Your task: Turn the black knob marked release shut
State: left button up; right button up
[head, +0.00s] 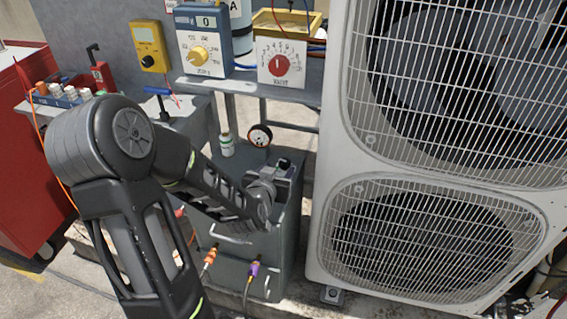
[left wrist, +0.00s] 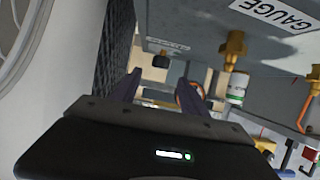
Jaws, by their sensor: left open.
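The black knob (left wrist: 160,61) shows in the left wrist view, under a small white label too small to read on the grey unit (left wrist: 195,28). My left gripper (left wrist: 160,88) is open, with its two fingers apart and the knob showing beyond and between them; I see no contact. In the head view my left gripper (head: 284,175) is over the top of the grey unit (head: 258,255), beside the white condenser. I cannot make out the knob there; the gripper and arm cover part of that area. My right gripper is in neither view.
The white condenser (head: 335,215) stands close on the right. A brass fitting (left wrist: 235,47) sits by the GAUGE label (left wrist: 272,13). A round gauge (head: 260,136) and a white bottle (head: 227,145) are behind the gripper. A shelf behind holds dial boxes (head: 203,42).

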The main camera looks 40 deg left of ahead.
aim_at(284, 162)
pick_arm(q)
jog(key=x, duration=0.6)
jog(key=shift+w+f, duration=0.15)
grip_shut()
dwell(0.4)
